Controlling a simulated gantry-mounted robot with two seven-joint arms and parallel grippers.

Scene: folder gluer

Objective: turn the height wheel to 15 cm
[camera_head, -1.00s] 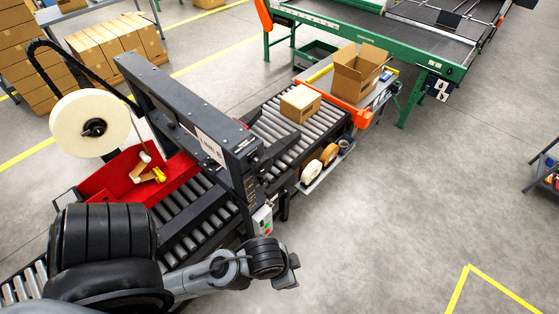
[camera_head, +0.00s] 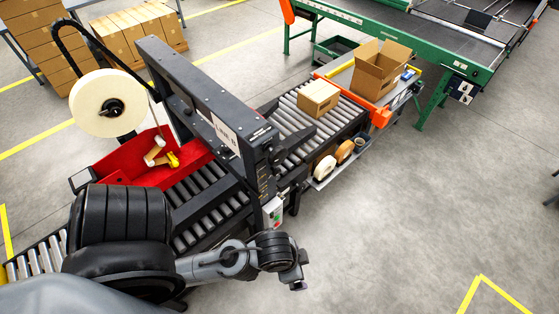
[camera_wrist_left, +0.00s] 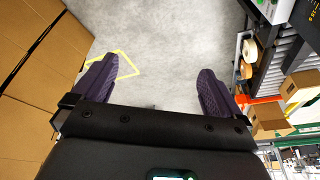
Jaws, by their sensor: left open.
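The dark taping machine (camera_head: 200,95) stands left of centre in the head view, with its frame across the roller conveyor. I cannot clearly make out the height wheel. Small pale marks on the near column (camera_head: 263,180) are too small to read. A dark panel edge with yellow marks (camera_wrist_left: 311,14) shows at the top right of the wrist view. My left gripper (camera_head: 298,284) is in front of the machine, to the right of the column and apart from it. In the wrist view the left gripper (camera_wrist_left: 155,70) has its dark fingers wide apart, with only floor between them. My right gripper is not in view.
A control box (camera_head: 273,212) with coloured buttons is on the near column. Tape rolls (camera_head: 335,158) sit on a side shelf. A closed carton (camera_head: 318,97) is on the rollers, and an open carton (camera_head: 380,70) stands beyond.

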